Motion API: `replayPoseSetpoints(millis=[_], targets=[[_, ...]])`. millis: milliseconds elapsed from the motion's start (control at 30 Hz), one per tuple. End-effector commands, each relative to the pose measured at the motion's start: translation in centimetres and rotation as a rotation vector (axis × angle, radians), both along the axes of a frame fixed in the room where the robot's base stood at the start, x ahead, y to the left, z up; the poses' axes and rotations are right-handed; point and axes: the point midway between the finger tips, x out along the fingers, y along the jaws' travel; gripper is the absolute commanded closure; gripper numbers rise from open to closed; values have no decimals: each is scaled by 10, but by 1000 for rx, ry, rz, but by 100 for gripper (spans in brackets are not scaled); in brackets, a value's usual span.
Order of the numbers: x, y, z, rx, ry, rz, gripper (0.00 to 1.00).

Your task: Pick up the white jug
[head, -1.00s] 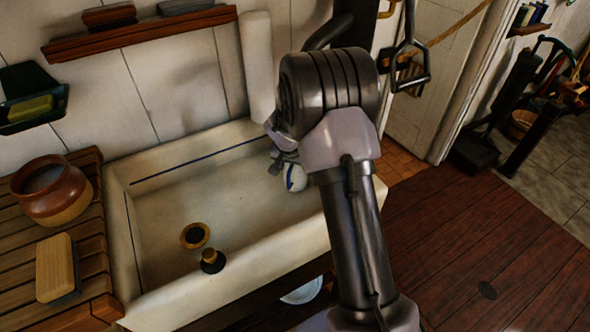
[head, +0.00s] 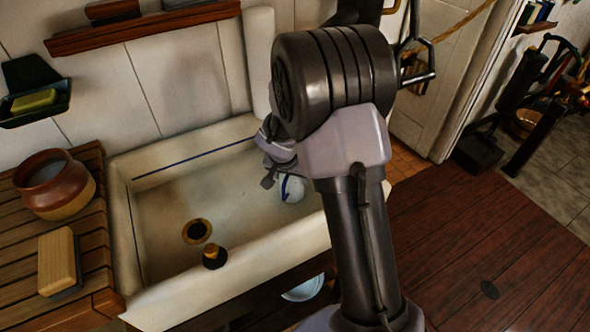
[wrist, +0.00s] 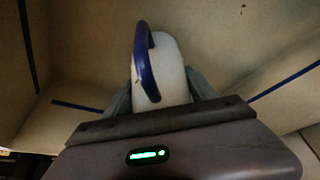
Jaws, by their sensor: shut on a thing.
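The white jug (head: 291,189) is at the right end of the pale sink (head: 160,283) in the head view, partly hidden by my arm. A blue mark shows on it. In the wrist view the white jug (wrist: 174,62) stands out between my fingers, with its dark blue handle arching toward the camera. My gripper (wrist: 160,90) is shut on the jug, one finger on each side. In the head view my gripper (head: 269,178) is just left of the jug. I cannot tell whether the jug touches the sink floor.
A drain ring (head: 197,231) and a dark plug (head: 214,256) are in the sink's left half. A brown pot (head: 56,187) and a brush (head: 59,262) stand on the slatted board at left. A shelf (head: 150,27) hangs on the wall behind.

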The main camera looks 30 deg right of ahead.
Motion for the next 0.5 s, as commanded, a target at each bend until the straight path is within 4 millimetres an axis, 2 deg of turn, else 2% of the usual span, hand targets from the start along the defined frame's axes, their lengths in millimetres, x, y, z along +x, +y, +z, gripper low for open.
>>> replayPoseSetpoints(millis=[233, 500], targets=[[-11, 11, 2, 0, -3, 1, 100], [-10, 10, 26, 0, -4, 0, 100]])
